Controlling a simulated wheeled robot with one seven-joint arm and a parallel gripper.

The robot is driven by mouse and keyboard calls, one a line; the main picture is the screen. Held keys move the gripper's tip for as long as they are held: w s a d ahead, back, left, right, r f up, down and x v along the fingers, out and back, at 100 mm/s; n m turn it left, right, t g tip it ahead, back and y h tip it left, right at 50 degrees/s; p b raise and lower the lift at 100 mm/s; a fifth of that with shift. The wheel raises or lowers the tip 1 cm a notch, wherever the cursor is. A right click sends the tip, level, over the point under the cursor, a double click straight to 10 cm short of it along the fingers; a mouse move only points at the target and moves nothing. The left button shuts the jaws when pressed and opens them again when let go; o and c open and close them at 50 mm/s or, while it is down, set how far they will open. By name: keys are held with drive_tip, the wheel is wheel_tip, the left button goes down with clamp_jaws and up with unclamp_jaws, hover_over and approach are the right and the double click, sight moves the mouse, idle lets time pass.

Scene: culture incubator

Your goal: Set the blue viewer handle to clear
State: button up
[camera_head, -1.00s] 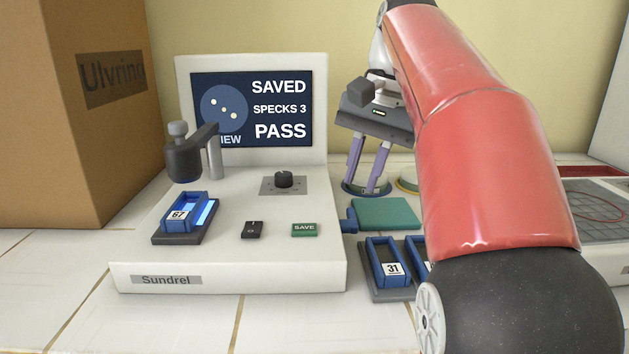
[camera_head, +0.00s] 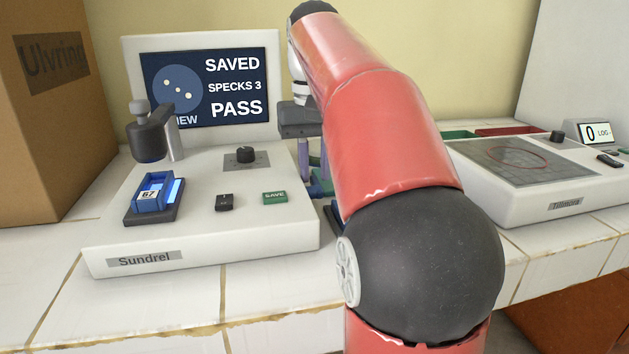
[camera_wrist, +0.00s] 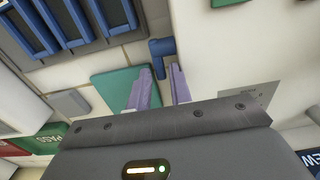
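The viewer (camera_head: 200,235), a white device marked Sundrel, stands at the left in the head view; its screen (camera_head: 205,88) reads SAVED, SPECKS 3, PASS. A short blue handle (camera_wrist: 162,48) shows in the wrist view at the viewer's side, just beyond my fingertips. My arm mostly hides that side in the head view. My gripper (camera_wrist: 163,72) has its two purple fingers apart with nothing between them. A teal plate (camera_wrist: 112,88) lies beside and below the fingers. A blue slide holder marked 67 (camera_head: 152,195) sits on the viewer's stage.
A black knob (camera_head: 246,155), a dark switch (camera_head: 224,203) and a green SAVE button (camera_head: 275,197) are on the viewer. A blue-slotted rack (camera_wrist: 75,22) is near the handle. A cardboard box (camera_head: 50,120) stands left; a white Tillmora device (camera_head: 530,200) stands right.

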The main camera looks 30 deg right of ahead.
drive_tip(key=shift+f+b, duration=0.4)
drive_tip(key=shift+f, duration=0.15)
clamp_jaws()
